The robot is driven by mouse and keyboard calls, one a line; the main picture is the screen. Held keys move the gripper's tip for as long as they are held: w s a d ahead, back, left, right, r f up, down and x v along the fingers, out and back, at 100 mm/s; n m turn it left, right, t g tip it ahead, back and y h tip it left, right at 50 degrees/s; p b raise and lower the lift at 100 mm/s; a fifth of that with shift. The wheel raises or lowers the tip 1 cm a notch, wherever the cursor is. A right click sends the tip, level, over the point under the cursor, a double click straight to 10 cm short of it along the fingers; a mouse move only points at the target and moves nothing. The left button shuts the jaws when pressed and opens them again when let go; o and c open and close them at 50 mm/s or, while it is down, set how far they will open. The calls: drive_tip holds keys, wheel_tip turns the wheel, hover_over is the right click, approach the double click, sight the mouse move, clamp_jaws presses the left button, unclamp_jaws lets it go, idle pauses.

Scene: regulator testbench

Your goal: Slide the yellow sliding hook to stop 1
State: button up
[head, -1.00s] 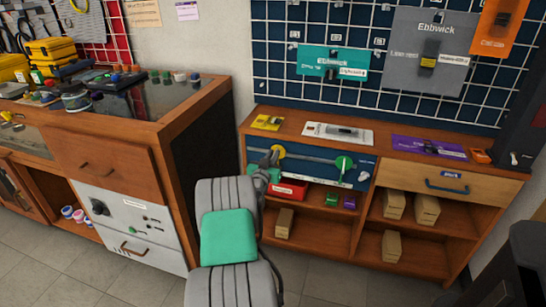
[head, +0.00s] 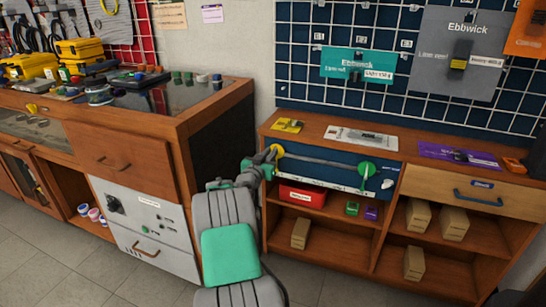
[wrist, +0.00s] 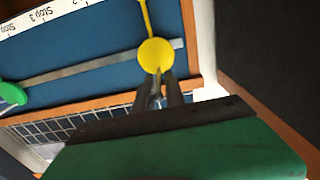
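The yellow sliding hook (head: 277,150) is a round yellow disc near the left end of the rail on the blue panel. In the wrist view, its disc (wrist: 155,54) has a thin yellow arm running up towards the white stop strip (wrist: 40,14). "Stop 3" reads upside down there; the label at the hook's arm is out of frame. My gripper (head: 270,158) is at the hook. In the wrist view its dark fingers (wrist: 163,82) are close together at the disc's edge and appear shut on the hook; the contact itself is partly hidden.
A green hook (head: 367,169) is farther right on the same rail (head: 320,161). A red bin (head: 302,195) and small green and purple items sit on the shelf below. The worktop above holds a yellow card (head: 288,125). A dark cabinet side (head: 222,140) stands close at left.

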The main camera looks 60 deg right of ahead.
drive_tip(key=o, duration=0.4)
drive_tip(key=shift+w+a, duration=0.1)
drive_tip(key=shift+w, duration=0.15)
drive_tip(key=shift+o, duration=0.2)
drive_tip(key=shift+s, duration=0.1)
drive_tip(key=shift+a+r, duration=0.1)
drive_tip(key=shift+a, duration=0.3)
drive_tip(key=s+a+p, duration=0.1)
drive_tip(key=a, duration=0.5)
drive_tip(key=shift+a, duration=0.4)
drive_tip(key=shift+s, duration=0.1)
